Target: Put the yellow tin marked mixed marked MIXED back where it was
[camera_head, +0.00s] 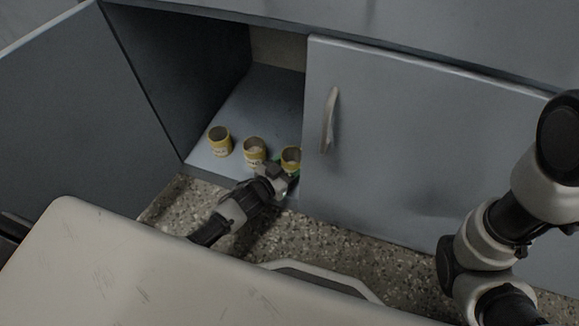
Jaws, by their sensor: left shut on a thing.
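Three yellow tins stand in a row on the floor of the open cabinet. The left tin (219,140) and the middle tin (254,151) stand upright and apart from my gripper. The right tin (291,158) is at my left gripper (285,172), which is shut on it near the cabinet's front edge. The gripper hides its lower part. The markings are too small to read, so I cannot tell which tin is marked MIXED. My right arm shows at the right, but its gripper is out of view.
The cabinet's left door (70,110) stands open. The right door (400,150) is shut, with a curved handle (330,120), close beside the right tin. The cabinet floor (262,100) behind the tins is clear. A pale surface (150,275) fills the lower left.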

